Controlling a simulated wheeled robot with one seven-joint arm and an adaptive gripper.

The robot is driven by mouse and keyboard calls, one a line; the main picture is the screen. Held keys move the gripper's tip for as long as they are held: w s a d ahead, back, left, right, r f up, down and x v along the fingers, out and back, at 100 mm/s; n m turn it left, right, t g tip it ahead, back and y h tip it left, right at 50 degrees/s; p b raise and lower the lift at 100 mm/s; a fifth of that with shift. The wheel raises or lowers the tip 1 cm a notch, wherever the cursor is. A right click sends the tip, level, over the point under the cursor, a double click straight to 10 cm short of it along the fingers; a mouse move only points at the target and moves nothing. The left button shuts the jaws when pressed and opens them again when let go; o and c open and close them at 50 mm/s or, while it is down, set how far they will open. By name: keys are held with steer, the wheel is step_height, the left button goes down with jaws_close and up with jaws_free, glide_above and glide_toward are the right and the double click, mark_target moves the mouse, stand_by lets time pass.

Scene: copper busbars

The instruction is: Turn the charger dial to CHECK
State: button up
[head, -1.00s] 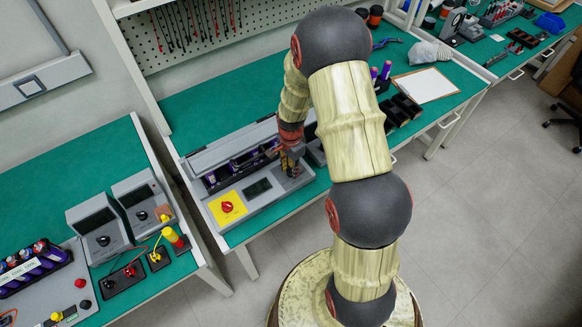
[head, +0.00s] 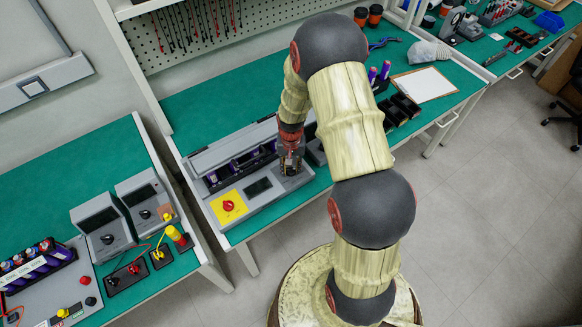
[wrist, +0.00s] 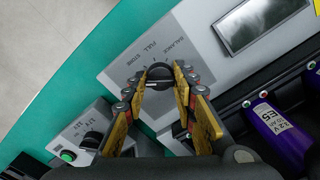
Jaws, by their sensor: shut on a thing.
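The charger (head: 262,207) is a long grey unit on the green bench, with a screen and a row of cells. My gripper (head: 291,165) reaches down to its right end. In the wrist view my gripper (wrist: 160,76) has its two fingertips on opposite sides of the round black dial (wrist: 160,67), shut on it. STORE, FULL and BALANCE are printed around the dial on the grey panel (wrist: 195,62). I cannot read CHECK; part of the panel is behind the fingers. Which label the dial points to is unclear.
A yellow panel with a red knob (head: 229,205) is at the charger's left end. Purple cells (wrist: 277,131) sit close to the right of my fingers. Another grey device with a black knob (wrist: 92,139) and green button lies left. Black bins (head: 401,107) stand further right.

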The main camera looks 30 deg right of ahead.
mark_target(291, 169)
steer(key=shift+w+n, duration=0.1)
steer(key=shift+n, duration=0.4)
steer(key=o, duration=1.2)
steer(key=shift+c, duration=0.2)
step_height(291, 169, up, 12)
steer(key=shift+n, duration=0.3)
